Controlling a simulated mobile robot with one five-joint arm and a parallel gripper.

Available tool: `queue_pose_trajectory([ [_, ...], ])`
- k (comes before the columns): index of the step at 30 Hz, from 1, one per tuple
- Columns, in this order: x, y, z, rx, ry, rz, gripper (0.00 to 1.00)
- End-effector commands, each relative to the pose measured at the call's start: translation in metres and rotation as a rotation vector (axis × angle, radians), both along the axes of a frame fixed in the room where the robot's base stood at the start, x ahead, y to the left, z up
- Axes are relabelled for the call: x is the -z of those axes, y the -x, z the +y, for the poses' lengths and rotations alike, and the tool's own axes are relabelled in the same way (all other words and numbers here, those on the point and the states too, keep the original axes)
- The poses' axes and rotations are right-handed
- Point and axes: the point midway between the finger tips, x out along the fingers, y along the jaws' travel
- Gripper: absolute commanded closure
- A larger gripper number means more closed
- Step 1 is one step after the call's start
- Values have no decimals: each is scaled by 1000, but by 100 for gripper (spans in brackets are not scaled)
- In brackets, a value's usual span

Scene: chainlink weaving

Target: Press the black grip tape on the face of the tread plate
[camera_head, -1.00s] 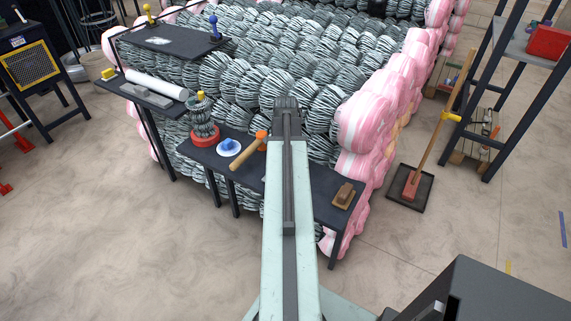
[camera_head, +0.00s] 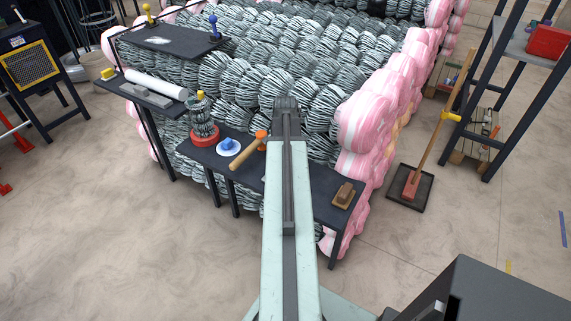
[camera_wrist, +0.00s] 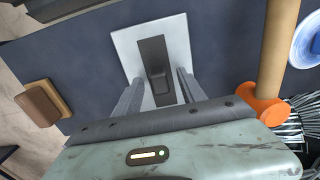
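The tread plate (camera_wrist: 123,44) is a pale square lying flat on the dark bench in the wrist view. The black grip tape (camera_wrist: 153,50) is a dark strip along the middle of its face, with a small raised dark block on it. My gripper (camera_wrist: 159,78) is open. Its two grey fingers are apart, one on each side of the strip, over the near part of the plate. I cannot tell whether they touch it. In the head view, my arm hides most of the plate, and my gripper (camera_head: 287,103) shows from behind.
On the dark bench (camera_head: 325,182) are a brown wooden block (camera_head: 344,194), an orange-headed mallet (camera_head: 247,155), a white and blue disc (camera_head: 228,147) and a red-based spool (camera_head: 204,136). Striped coils (camera_head: 290,60) rise behind the bench. A broom (camera_head: 436,135) stands at right.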

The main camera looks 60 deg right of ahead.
Motion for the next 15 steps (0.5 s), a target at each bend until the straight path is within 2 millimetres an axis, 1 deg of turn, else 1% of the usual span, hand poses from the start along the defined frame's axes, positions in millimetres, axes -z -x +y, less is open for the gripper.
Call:
queue_pose_trajectory([
  [5,-1,0,0,0,0,0,52],
  [8,-7,0,0,0,0,0,52],
  [11,-19,0,0,0,0,0,52],
  [15,-45,0,0,0,0,0,52],
])
